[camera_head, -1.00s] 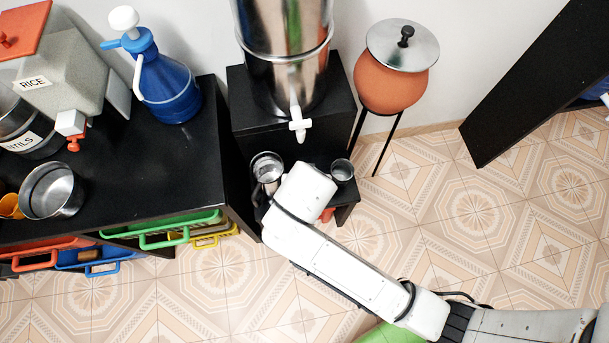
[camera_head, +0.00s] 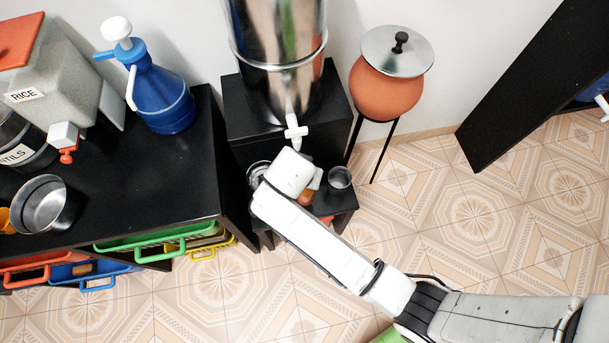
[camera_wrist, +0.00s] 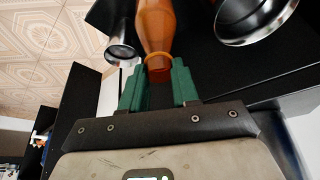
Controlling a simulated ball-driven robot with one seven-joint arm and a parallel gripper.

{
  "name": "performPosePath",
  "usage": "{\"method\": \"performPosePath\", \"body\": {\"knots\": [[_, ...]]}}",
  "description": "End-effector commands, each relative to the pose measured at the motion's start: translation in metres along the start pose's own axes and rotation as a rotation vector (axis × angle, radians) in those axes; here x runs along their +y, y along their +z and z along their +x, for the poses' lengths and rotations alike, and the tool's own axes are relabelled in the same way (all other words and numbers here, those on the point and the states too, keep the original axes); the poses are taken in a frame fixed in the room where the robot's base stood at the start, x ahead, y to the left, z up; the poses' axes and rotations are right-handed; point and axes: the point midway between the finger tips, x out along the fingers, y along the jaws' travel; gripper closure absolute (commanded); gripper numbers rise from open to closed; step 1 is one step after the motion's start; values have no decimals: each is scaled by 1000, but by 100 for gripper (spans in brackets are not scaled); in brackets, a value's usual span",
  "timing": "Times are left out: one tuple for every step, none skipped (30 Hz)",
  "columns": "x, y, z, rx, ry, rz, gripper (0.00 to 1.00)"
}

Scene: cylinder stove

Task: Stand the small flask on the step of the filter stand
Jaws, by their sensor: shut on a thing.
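The small amber-orange flask (camera_wrist: 158,35) is between the green fingers of my gripper (camera_wrist: 158,78) in the wrist view, held near its ringed neck. Its far end runs out of the top of that view. In the head view a bit of the flask (camera_head: 306,198) shows beside my white wrist, over the black step (camera_head: 338,204) of the filter stand (camera_head: 238,104). My wrist hides my fingers and most of the flask there. I cannot tell whether the flask touches the step.
A small steel cup (camera_head: 340,178) stands on the step to the right of the flask. A larger steel cup (camera_head: 257,172) is partly hidden on the left. The filter's white tap (camera_head: 294,131) hangs just above my wrist. A clay pot (camera_head: 388,90) stands on the right.

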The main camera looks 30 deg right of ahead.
Motion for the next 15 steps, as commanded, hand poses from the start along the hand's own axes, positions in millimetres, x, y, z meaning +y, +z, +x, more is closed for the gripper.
{"method": "performPosePath", "body": {"knots": [[-2,-3,8,0,1,2,100],[-3,-4,13,0,0,2,100],[-4,-6,17,1,0,3,100],[-4,-6,19,0,1,2,100],[-4,-7,21,1,0,2,100],[-5,-7,23,1,-1,1,100],[-5,-8,24,1,-1,1,100],[-6,-8,27,1,-1,1,100],[-6,-10,31,1,0,1,100],[-7,-9,36,0,0,0,100],[-6,-6,40,0,1,-1,100],[-6,-4,46,0,1,-1,100],[-6,-2,49,0,1,-1,100],[-6,-1,52,0,1,-1,100],[-6,0,56,1,0,-1,100]]}}
